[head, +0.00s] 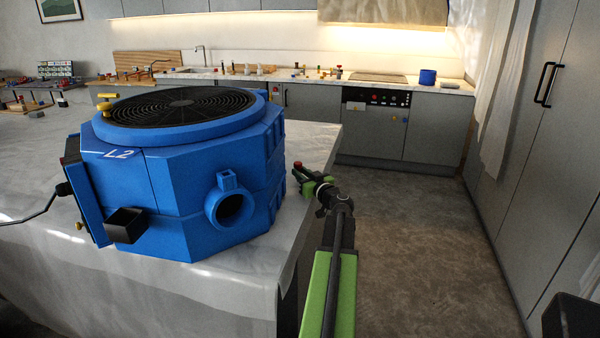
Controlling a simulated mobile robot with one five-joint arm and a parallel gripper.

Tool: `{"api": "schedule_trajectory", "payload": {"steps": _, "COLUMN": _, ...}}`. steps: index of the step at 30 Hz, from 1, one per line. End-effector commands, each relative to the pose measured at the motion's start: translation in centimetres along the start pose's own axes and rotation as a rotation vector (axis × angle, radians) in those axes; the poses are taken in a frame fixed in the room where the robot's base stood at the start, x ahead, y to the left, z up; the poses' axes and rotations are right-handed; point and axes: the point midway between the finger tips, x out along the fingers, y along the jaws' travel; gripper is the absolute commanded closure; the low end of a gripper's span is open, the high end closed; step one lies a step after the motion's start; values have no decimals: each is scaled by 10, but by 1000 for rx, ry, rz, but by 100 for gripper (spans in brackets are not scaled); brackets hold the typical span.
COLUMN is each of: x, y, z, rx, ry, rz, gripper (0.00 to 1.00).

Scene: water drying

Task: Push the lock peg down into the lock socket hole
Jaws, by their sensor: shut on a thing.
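My gripper (308,185), green and black, is at the right of the blue machine, above the counter's right edge. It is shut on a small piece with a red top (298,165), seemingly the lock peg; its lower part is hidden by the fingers. The blue machine (170,190), marked L2, has a black round grille on top. A round blue port (229,208) sticks out of its front face. A small square blue block on top of the port (227,179) looks like the lock socket; its hole is hard to make out. The red-topped piece is apart from it, to the right.
The machine stands on a pale marble counter (215,290). Open floor (420,220) lies to the right, with tall grey cabinets (545,150) beyond.

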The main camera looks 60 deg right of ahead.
Motion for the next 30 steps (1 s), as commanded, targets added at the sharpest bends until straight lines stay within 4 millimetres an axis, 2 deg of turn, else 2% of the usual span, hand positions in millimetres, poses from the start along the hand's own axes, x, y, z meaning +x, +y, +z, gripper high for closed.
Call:
{"api": "schedule_trajectory", "payload": {"steps": 5, "x": 0, "y": 0, "z": -15, "rx": 0, "ry": 0, "rz": 1, "gripper": 100}}
{"api": "schedule_trajectory", "payload": {"steps": 11, "x": 0, "y": 1, "z": -48, "rx": 0, "ry": 0, "rz": 1, "gripper": 100}}
{"api": "schedule_trajectory", "payload": {"steps": 24, "x": -76, "y": 61, "z": -103, "rx": 0, "ry": 0, "rz": 4, "gripper": 100}}
{"api": "schedule_trajectory", "payload": {"steps": 30, "x": -91, "y": 72, "z": -110, "rx": 0, "ry": 0, "rz": 2, "gripper": 100}}
